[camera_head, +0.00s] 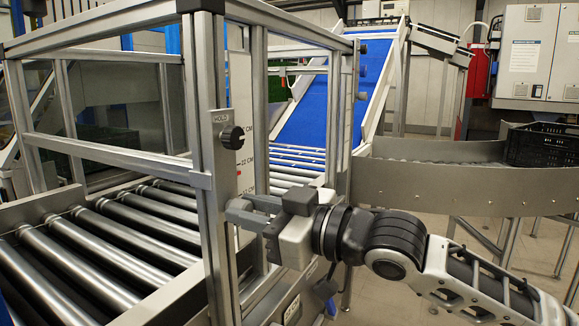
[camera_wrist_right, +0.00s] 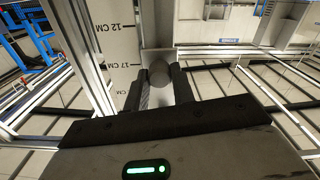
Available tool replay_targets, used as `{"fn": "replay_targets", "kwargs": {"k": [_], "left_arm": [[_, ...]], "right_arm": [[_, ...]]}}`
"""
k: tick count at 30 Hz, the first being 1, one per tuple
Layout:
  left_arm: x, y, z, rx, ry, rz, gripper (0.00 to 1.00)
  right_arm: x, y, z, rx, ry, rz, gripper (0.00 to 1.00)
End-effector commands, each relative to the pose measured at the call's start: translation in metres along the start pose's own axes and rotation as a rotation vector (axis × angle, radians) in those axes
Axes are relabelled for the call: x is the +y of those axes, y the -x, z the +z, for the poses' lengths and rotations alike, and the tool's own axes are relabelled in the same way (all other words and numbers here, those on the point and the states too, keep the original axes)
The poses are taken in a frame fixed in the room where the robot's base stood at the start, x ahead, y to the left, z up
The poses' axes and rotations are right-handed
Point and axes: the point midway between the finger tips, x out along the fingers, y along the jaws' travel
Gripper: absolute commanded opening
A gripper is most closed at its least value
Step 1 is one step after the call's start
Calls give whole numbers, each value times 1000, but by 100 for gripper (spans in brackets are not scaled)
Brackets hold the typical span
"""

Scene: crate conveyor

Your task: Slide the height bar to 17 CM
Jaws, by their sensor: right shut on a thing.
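A white height scale (camera_head: 246,120) with a 22 CM mark stands on the metal post of the conveyor frame. In the right wrist view the scale (camera_wrist_right: 112,45) shows 12 CM and 17 CM marks. My right gripper (camera_head: 238,205) is at the post, below the 22 CM mark. The knob is close to the 17 CM mark in that view. The gripper hides most of the bar in the head view. My left gripper is not in view.
A black knob (camera_head: 232,137) sits on the post above my gripper. A roller conveyor (camera_head: 110,230) runs on the left, and a blue belt (camera_head: 325,100) slopes up behind. A black crate (camera_head: 545,145) stands on the right conveyor. Metal frame bars surround the post.

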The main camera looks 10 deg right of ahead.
Motion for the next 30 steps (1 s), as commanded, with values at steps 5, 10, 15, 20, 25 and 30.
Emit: {"fn": "replay_targets", "kwargs": {"k": [5, 10, 15, 20, 25, 30], "left_arm": [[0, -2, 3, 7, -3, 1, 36], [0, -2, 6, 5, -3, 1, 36], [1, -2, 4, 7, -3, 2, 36], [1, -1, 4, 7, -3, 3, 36], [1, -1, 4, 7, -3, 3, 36], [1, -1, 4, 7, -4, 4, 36]], "right_arm": [[-11, -6, 31, -6, -3, -16, 0], [-13, -6, 39, -4, -3, -17, 0], [-13, -6, 40, -4, -3, -16, 0], [-12, -5, 39, -5, -3, -16, 0], [-12, -5, 39, -3, -2, -15, 47], [-12, -5, 38, -1, -1, -14, 47]]}}
